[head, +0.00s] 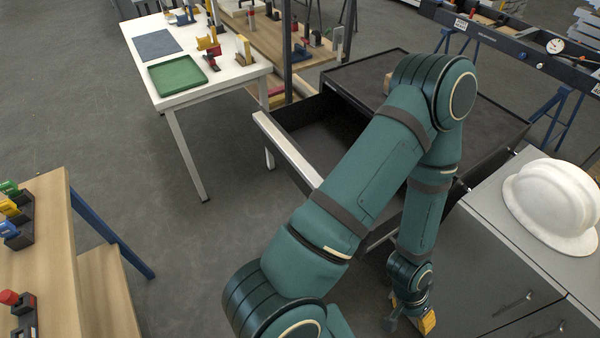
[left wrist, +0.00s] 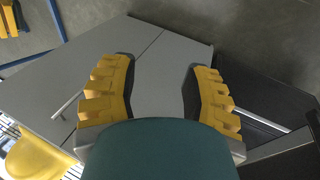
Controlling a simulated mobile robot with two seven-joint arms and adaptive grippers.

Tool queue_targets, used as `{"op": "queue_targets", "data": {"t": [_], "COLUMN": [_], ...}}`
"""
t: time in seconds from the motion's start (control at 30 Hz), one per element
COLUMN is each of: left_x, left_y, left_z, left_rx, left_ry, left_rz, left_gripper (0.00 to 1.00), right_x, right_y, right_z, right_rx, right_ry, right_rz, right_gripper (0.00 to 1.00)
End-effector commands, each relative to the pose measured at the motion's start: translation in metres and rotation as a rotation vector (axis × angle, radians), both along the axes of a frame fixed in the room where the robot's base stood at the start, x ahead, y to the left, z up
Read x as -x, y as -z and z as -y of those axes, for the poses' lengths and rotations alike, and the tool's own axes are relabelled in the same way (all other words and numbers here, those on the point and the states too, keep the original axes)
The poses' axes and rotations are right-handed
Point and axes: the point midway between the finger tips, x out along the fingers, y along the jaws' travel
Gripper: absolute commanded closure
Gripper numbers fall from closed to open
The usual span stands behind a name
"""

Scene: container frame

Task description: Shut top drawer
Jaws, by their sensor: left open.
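The top drawer (head: 286,145) of the black cabinet (head: 345,82) stands pulled out in the head view. Its light-edged front panel is to the left, and its dark inside looks empty where it shows. My left arm crosses over the drawer and hides part of it. My left gripper (head: 415,312) hangs low in front of the grey cabinet, right of the drawer, and is only partly seen. In the left wrist view the left gripper (left wrist: 163,92) is open and empty, its yellow fingers wide apart. A dark drawer front with a silver handle (left wrist: 262,122) shows to their right. My right gripper is not in view.
A grey cabinet (head: 490,245) with a white hard hat (head: 552,205) on it stands at the right. A white table (head: 215,85) with a green tray (head: 177,76) is beyond the drawer. A wooden bench (head: 75,245) is at the left. Bare floor lies between.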

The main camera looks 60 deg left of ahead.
Motion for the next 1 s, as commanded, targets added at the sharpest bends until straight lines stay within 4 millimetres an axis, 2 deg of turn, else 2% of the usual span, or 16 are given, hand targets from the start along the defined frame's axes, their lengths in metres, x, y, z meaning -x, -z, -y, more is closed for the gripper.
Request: {"op": "queue_targets", "data": {"t": [0.03,0.1,0.23,0.3,0.4,0.5,0.63,0.77,0.83,1.0], "left_x": [0.001,0.006,0.032,0.054,0.083,0.105,0.119,0.122,0.121,0.13], "left_y": [0.001,0.003,0.007,0.007,0.002,-0.007,-0.022,-0.037,-0.044,-0.061], "left_z": [-0.004,-0.017,-0.058,-0.081,-0.105,-0.119,-0.136,-0.162,-0.183,-0.252], "left_rx": [-0.003,-0.009,-0.011,0.011,0.079,0.183,0.37,0.608,0.749,1.082], "left_ry": [-0.018,-0.073,-0.29,-0.455,-0.7,-0.943,-1.274,-1.615,-1.799,-2.218], "left_rz": [-0.012,-0.055,-0.228,-0.355,-0.53,-0.675,-0.813,-0.873,-0.859,-0.689], "left_gripper": [0.75,1.0,1.0,1.0,1.0,1.0,1.0,1.0,1.0,1.0], "right_x": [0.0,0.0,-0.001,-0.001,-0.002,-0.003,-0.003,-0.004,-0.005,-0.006], "right_y": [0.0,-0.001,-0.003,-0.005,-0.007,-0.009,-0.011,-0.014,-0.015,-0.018], "right_z": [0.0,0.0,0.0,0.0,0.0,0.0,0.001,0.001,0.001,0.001], "right_rx": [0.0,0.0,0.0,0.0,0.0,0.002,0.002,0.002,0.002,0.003], "right_ry": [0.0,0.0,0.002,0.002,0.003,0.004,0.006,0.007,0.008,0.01], "right_rz": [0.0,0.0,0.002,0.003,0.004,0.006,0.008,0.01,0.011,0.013], "right_gripper": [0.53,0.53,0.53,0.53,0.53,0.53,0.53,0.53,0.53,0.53]}}
